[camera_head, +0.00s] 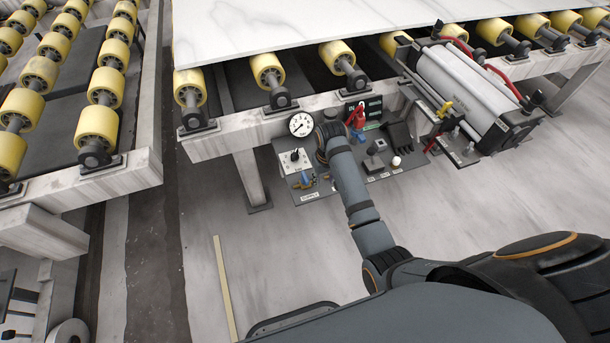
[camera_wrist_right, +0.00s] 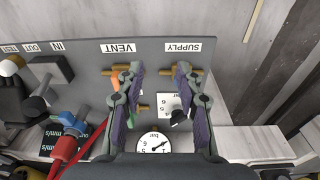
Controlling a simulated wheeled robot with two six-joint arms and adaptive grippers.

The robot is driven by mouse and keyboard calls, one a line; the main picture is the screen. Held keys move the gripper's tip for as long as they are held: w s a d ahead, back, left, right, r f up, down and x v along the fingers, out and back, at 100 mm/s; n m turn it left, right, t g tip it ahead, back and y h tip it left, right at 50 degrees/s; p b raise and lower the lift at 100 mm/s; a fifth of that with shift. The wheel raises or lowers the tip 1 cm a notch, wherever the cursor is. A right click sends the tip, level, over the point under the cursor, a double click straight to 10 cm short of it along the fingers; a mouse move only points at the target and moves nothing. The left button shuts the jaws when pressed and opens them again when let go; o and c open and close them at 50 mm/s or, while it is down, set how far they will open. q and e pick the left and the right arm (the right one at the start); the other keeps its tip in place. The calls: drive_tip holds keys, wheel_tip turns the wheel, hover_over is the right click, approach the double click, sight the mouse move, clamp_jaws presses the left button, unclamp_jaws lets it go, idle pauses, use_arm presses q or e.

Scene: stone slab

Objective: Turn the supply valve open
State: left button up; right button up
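The SUPPLY label (camera_wrist_right: 183,46) and a brass fitting of the supply valve (camera_wrist_right: 177,72) show in the wrist view, the fitting partly hidden by a finger. In the head view the supply valve (camera_head: 303,181) shows yellow and blue at the panel's front left. My right gripper (camera_wrist_right: 158,75) is open, with a clear gap between its fingers. One finger overlaps the supply fitting, the other the VENT valve (camera_wrist_right: 112,72); I cannot tell whether either touches. In the head view my right arm hides the fingertips of the gripper (camera_head: 327,134). My left gripper is not in view.
A pressure gauge (camera_head: 301,124) and a white dial plate (camera_head: 294,160) are close by the gripper. A red-handled part (camera_head: 356,117), a black block (camera_head: 398,136) and a cylinder unit (camera_head: 462,88) stand to the right. The roller frame (camera_head: 225,138) runs above the panel.

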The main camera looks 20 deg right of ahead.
wheel_tip(320, 180, up, 4)
drive_tip(key=g, duration=0.1)
hover_over(305, 176)
drive_tip(key=shift+n, duration=0.3)
wheel_tip(305, 176, down, 10)
drive_tip(key=shift+f+b, duration=0.1)
drive_tip(key=shift+b, duration=0.95)
drive_tip(key=shift+c, duration=0.2)
clamp_jaws()
